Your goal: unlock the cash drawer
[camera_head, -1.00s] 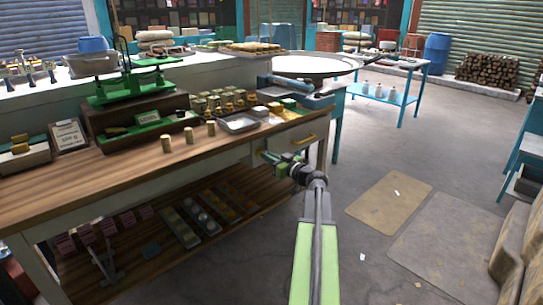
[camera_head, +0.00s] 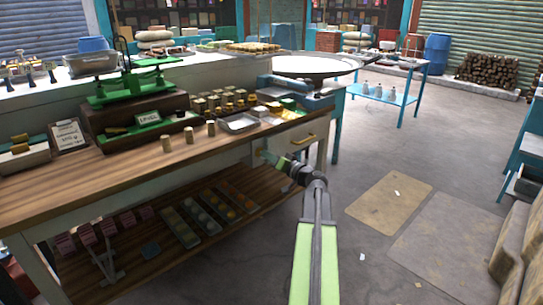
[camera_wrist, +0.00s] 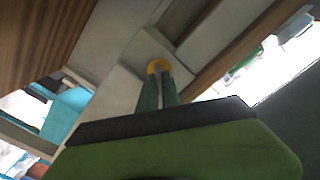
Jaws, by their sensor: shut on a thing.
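The cash drawer (camera_head: 283,141) is set under the right end of the wooden counter and looks closed. A brass handle (camera_head: 303,140) is on its front. My gripper (camera_head: 261,154) is at the left side of the drawer front, under the counter edge. In the wrist view its green fingers (camera_wrist: 158,72) are close together on a small round brass piece (camera_wrist: 158,65) against a pale panel. I cannot tell whether this piece is a key or part of the lock; the fingertips hide much of it.
The counter (camera_head: 90,185) holds a green scale (camera_head: 140,85), several brass weights and a metal tray (camera_head: 241,122). A lower shelf (camera_head: 150,245) with trays is beneath it. The floor (camera_head: 420,180) to the right is mostly clear.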

